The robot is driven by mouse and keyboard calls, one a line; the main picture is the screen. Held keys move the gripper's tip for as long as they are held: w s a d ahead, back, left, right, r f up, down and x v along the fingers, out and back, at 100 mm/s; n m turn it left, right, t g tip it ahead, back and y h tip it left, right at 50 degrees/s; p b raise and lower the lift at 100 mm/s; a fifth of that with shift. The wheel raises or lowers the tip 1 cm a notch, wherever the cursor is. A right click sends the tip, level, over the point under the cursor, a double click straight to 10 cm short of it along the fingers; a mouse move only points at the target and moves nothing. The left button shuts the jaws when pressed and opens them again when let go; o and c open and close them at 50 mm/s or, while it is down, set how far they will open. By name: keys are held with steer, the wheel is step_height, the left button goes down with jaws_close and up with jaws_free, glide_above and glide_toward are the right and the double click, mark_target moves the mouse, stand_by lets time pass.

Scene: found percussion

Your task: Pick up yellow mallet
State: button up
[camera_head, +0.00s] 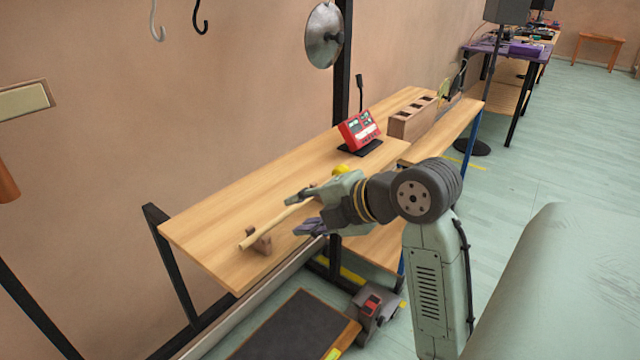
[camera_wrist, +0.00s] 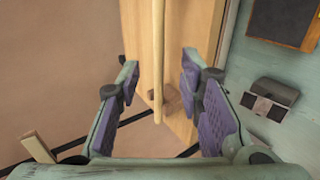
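The yellow mallet has a long pale wooden handle (camera_head: 280,222) and a yellow head (camera_head: 341,169). In the head view it lies across a wooden table (camera_head: 215,215), its near end by a small brown block (camera_head: 261,241). The yellow head shows just behind my gripper. My gripper (camera_head: 298,212) is open at the table's front edge, beside the handle. In the wrist view the handle (camera_wrist: 158,60) runs down between my two spread fingers (camera_wrist: 160,85), with a gap on each side. The mallet head is out of the wrist view.
A red device (camera_head: 359,130) on a black stand and a brown block with holes (camera_head: 412,121) stand farther along the table. A metal disc (camera_head: 324,36) hangs from a black post above. A dark mat (camera_head: 290,330) lies below the front edge. The table's left part is clear.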

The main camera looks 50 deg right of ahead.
mark_target(286, 215)
steer(key=p+x, duration=0.1)
steer(key=x, duration=0.3)
steer(key=shift+w+a+f, duration=0.1)
steer(key=shift+w, duration=0.15)
steer(key=shift+c, duration=0.3)
jaws_close()
